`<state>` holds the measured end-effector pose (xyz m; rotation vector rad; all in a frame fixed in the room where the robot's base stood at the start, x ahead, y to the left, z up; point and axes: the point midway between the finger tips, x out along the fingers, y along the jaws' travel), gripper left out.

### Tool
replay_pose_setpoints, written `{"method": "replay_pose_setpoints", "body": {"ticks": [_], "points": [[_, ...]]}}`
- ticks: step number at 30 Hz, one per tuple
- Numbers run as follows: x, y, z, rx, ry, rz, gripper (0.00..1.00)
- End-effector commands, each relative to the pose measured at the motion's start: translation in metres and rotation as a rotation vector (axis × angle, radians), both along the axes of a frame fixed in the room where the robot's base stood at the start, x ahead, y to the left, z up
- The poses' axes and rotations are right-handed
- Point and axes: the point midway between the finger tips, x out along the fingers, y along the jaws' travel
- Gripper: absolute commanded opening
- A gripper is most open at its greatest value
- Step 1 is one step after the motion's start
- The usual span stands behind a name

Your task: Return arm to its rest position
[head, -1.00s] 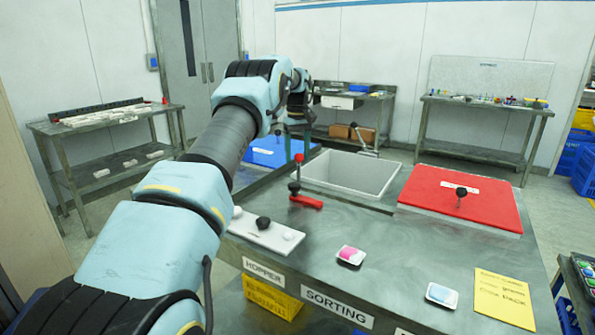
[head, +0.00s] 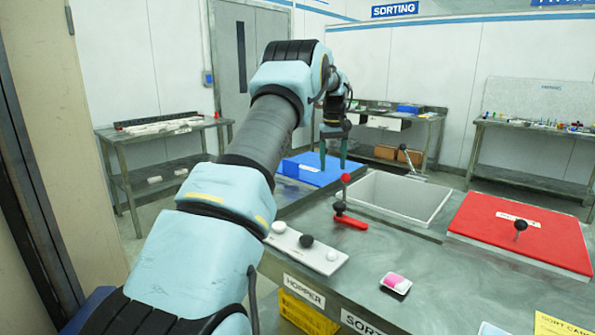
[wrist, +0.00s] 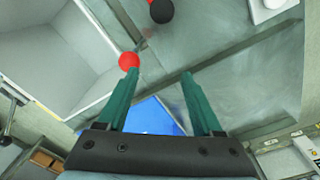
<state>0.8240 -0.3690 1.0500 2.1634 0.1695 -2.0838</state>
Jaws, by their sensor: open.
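My gripper (head: 333,158) is raised above the workbench (head: 335,255) near the blue panel (head: 315,168), behind the red-knobbed lever (head: 345,200). Its two green fingers also show in the wrist view (wrist: 164,105). They are apart with nothing between them. In the wrist view the lever's red ball (wrist: 129,61) appears just beyond the left fingertip; I cannot tell how far apart they are. My arm stretches from the lower left across the head view and hides part of the bench.
An open white bin (head: 398,222) is set into the bench, with a red panel (head: 530,247) to its right. A white plate with knobs (head: 306,252) and a pink-filled tray (head: 396,283) sit in front. A side table (head: 165,141) stands at the left.

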Motion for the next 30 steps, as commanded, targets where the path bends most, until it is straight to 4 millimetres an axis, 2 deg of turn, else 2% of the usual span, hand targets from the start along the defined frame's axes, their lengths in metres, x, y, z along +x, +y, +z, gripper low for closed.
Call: {"method": "replay_pose_setpoints", "body": {"ticks": [1, 5, 11, 17, 21, 24, 27, 30], "points": [[-0.008, 0.014, 0.005, -0.001, -0.008, -0.009, 0.67], [-0.033, 0.045, 0.008, -0.005, -0.035, -0.049, 0.67], [-0.090, 0.095, 0.006, -0.007, -0.079, -0.108, 0.67], [-0.168, 0.142, -0.003, -0.002, -0.121, -0.167, 0.67], [-0.232, 0.170, -0.015, 0.006, -0.152, -0.205, 0.67], [-0.278, 0.187, -0.025, 0.013, -0.171, -0.232, 0.67], [-0.315, 0.199, -0.034, 0.019, -0.185, -0.251, 0.67], [-0.340, 0.206, -0.041, 0.024, -0.196, -0.266, 0.67]]}}
